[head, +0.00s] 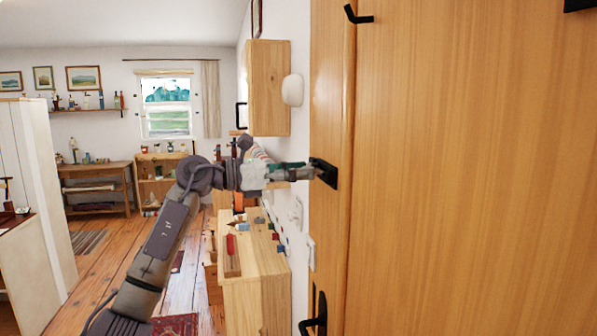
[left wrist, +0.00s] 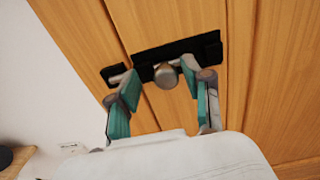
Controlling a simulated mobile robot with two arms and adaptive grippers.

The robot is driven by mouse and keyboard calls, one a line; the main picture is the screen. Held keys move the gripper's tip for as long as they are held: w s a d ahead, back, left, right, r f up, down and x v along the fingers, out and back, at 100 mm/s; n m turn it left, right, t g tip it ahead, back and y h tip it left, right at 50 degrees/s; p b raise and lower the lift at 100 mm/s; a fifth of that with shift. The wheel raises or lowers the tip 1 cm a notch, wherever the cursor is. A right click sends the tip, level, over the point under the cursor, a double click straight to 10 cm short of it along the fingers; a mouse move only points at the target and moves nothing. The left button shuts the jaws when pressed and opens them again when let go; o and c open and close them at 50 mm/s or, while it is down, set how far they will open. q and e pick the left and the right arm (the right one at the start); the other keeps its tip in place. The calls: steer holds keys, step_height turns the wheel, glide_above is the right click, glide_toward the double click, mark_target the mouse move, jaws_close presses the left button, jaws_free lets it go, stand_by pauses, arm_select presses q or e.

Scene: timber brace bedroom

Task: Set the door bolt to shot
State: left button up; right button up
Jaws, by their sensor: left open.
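A small black keeper (left wrist: 114,74) sits left of the plate. In the head view my left gripper (head: 309,172) reaches the black bolt plate (head: 325,173), and the knob is hidden. My right gripper is not in view.
A black door handle (head: 316,316) is low on the door and a black hook (head: 357,15) is high up. A wall cabinet (head: 269,88) hangs left of the door. A low wooden cabinet (head: 262,290) with small items stands beneath my arm. Floor is free farther left.

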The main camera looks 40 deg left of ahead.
arm_select(q)
steer(key=v, duration=1.2)
steer(key=shift+f, duration=0.1)
